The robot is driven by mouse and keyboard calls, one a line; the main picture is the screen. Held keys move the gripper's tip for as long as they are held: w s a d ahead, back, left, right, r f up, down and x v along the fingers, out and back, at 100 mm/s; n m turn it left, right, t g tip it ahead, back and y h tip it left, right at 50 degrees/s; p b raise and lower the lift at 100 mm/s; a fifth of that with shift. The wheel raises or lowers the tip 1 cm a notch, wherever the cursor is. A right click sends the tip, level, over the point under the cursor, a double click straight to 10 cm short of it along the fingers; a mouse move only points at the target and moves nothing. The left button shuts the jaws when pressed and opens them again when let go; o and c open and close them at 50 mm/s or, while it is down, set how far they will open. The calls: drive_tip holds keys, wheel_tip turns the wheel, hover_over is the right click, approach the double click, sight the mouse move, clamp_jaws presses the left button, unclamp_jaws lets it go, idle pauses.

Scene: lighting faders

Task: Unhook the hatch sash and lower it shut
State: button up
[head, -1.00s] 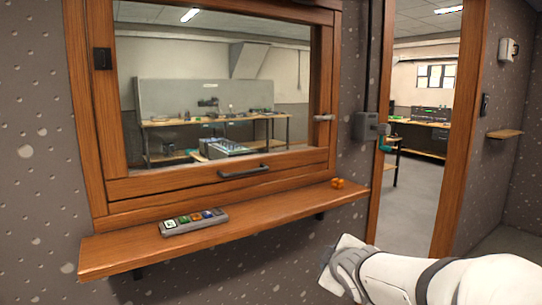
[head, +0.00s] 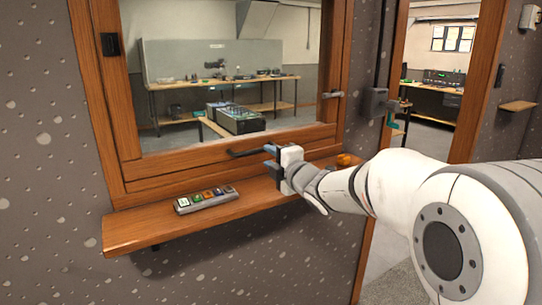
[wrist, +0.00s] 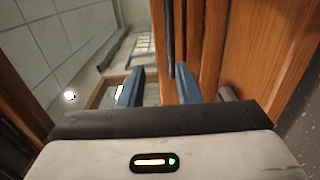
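The hatch sash (head: 215,158) is a wooden-framed pane in a wooden surround, with a dark bar handle (head: 247,150) on its bottom rail. That rail appears low, just above the surround's bottom piece; I cannot tell if a gap is left. A grey metal latch or hook (head: 332,94) sticks out at the right side of the frame; whether it holds the sash is unclear. My gripper (head: 269,155) is at the handle's right end, with its blue fingers apart. In the wrist view my gripper (wrist: 158,85) is open, with nothing visibly held; the handle is not seen there.
A wooden shelf (head: 140,232) juts out below the hatch, carrying a grey button strip (head: 207,199) and an orange object (head: 345,160) partly behind my arm. A grey wall box (head: 375,103) sits between hatch and doorway. A dark fitting (head: 110,45) is on the left post.

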drive_tip(key=shift+w+a, duration=0.2)
drive_tip(key=shift+w, duration=0.15)
drive_tip(key=shift+c, duration=0.4)
clamp_jaws()
drive_tip(key=c, duration=0.6)
unclamp_jaws()
drive_tip(key=o, duration=0.7)
